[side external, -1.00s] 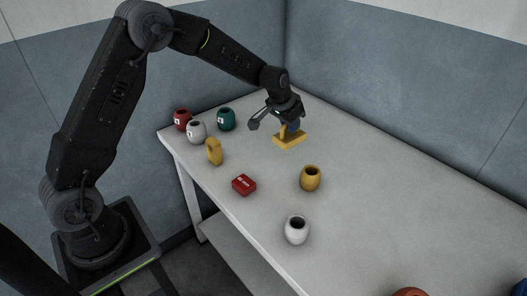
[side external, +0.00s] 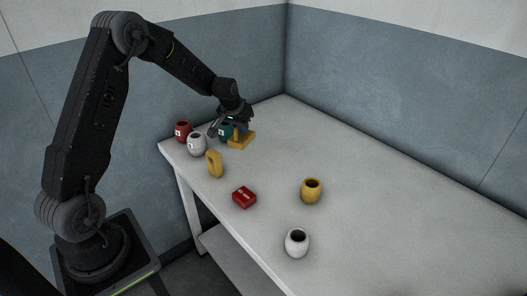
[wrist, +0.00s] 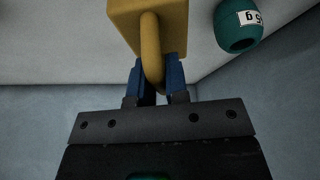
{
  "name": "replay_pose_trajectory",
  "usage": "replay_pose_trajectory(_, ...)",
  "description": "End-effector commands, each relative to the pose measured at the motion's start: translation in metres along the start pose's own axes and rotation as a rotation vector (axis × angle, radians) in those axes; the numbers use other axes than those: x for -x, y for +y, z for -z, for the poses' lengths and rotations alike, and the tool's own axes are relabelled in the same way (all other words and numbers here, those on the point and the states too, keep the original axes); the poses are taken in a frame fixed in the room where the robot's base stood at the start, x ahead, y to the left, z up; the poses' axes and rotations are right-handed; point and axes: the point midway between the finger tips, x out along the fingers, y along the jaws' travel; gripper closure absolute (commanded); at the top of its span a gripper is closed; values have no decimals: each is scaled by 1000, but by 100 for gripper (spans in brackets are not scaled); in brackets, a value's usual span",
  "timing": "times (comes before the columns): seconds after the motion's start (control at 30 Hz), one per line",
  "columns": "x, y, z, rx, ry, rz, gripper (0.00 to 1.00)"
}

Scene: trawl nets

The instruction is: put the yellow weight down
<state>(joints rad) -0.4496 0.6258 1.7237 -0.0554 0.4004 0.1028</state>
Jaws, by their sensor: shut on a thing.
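The yellow weight (side external: 241,141) is a block with a looped handle, near the back left of the table. My gripper (side external: 236,130) is above it, shut on the handle. In the wrist view the blue fingers of my gripper (wrist: 155,80) close on both sides of the handle, and the yellow weight's block (wrist: 175,20) lies beyond them. The block looks upright and very low over the table; I cannot tell whether it touches.
A teal jar (side external: 224,129) stands close left of the weight, with a white labelled jar (side external: 196,145) and red jar (side external: 183,130) further left. A yellow looped object (side external: 214,165), red box (side external: 244,197), yellow pot (side external: 311,189) and white pot (side external: 297,242) stand nearer. The table's right side is clear.

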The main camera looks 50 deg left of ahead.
Motion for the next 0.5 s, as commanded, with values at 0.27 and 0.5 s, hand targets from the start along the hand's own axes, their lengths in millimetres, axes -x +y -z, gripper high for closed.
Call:
replay_pose_trajectory(0.27,-34,49,8,-3,7,-2,100)
replay_pose_trajectory(0.5,-49,68,11,-2,9,-1,100)
